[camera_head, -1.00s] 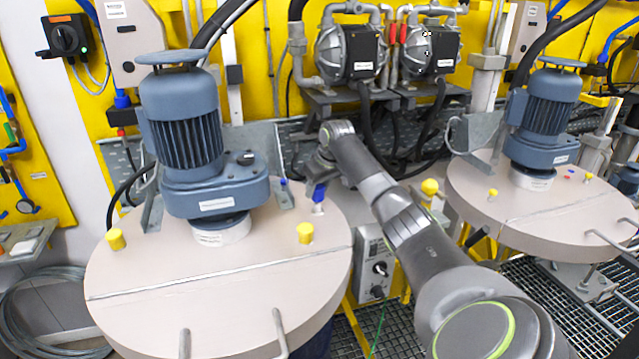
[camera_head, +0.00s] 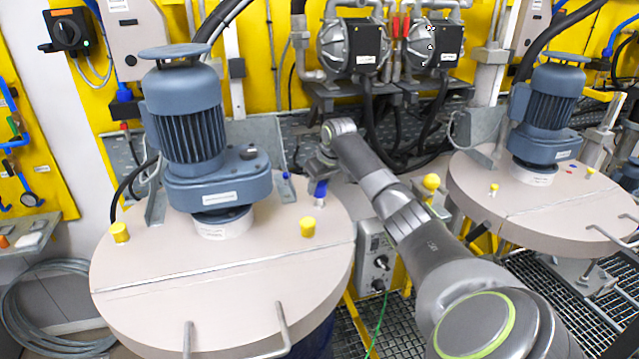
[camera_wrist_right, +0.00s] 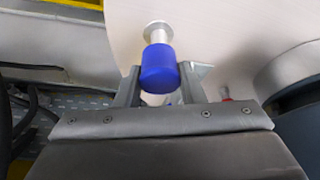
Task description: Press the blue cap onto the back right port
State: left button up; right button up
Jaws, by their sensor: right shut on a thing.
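The blue cap (camera_head: 320,188) is at the back right of the near drum lid, directly above a pale metal port (camera_head: 320,202). My right gripper (camera_head: 321,176) is shut on the cap from behind and above. In the right wrist view the blue cap (camera_wrist_right: 158,70) sits between the two grey fingers, and the pale port (camera_wrist_right: 157,33) shows in line with it. The port stays visible beyond the cap; I cannot tell whether the two touch. My left gripper is not in view.
A blue-grey agitator motor (camera_head: 190,120) stands on the near lid (camera_head: 220,290), left of my right gripper. Yellow caps (camera_head: 307,227) sit on front ports. A second drum lid (camera_head: 560,215) with a motor is at the right. Pumps (camera_head: 352,45) are behind.

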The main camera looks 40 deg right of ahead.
aim_at(321, 193)
jog(key=shift+f, duration=0.25)
dwell(0.4)
jog(key=shift+f, duration=0.95)
jog(key=shift+f, duration=0.4)
jog(key=shift+s+a+f, duration=0.15)
jog(key=shift+s+f, duration=0.1)
jog(key=shift+f, duration=0.2)
dwell(0.5)
jog(key=o, duration=0.9)
jog(key=shift+o, duration=0.7)
jog(key=shift+w+r, duration=0.1)
jog(key=shift+w, duration=0.1)
jog(key=shift+r, duration=0.1)
